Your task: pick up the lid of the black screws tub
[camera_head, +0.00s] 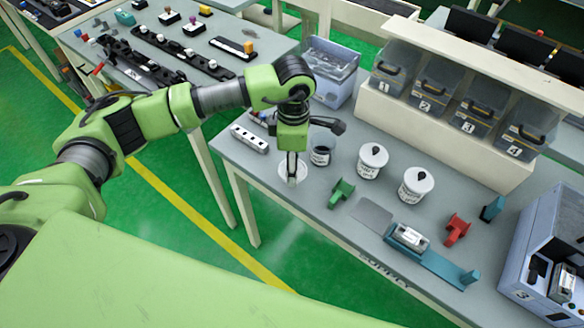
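My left gripper (292,181) points straight down at the near left part of the supply table. Its fingers look close together over a round white lid (283,172) lying on the table. The lid's middle is hidden behind the fingers, so I cannot tell whether they grip anything there. An open tub with dark contents and a pale label (320,156) stands just right of the gripper, its label too small to read. Two white tubs, one in the middle (370,165) and one further right (414,188), have lids with black knobs on. My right gripper is not in view.
A green clip holder (341,192), a red one (457,230) and a teal fixture (432,257) stand to the right. A white power strip (249,139) lies to the left. Numbered bins (434,85) stand behind on a raised shelf. A grey bin (331,72) stands behind the gripper.

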